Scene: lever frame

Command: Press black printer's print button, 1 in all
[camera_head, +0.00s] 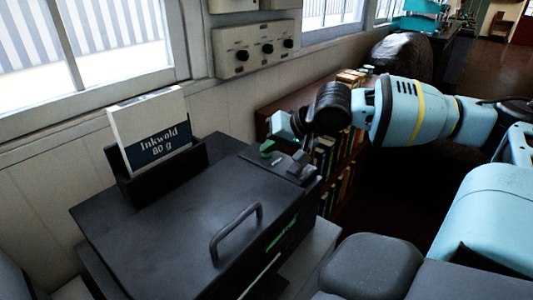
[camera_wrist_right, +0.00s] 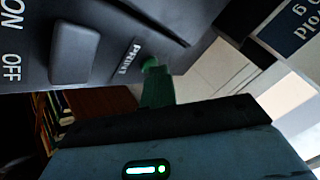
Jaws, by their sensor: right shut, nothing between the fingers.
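The black printer (camera_head: 165,225) stands at the lower left of the head view, with its control panel (camera_head: 262,167) at its far right corner. The green print button (camera_head: 267,147) stands up from that panel. In the right wrist view the button (camera_wrist_right: 157,88) sits beside the PRINT label (camera_wrist_right: 130,60), its lower part hidden behind my gripper. My right gripper (camera_head: 282,125) is shut and empty, just above and beyond the button in the head view. In the wrist view its end is close to the button; I cannot tell whether they touch. My left gripper is out of view.
A grey ON/OFF switch (camera_head: 299,160) sits beside the button. A paper pack labelled Inkwold (camera_head: 152,132) stands in the rear tray, and a handle (camera_head: 236,231) rises from the lid. A bookshelf (camera_head: 345,160) is behind the printer; a wall box with knobs (camera_head: 257,47) hangs above.

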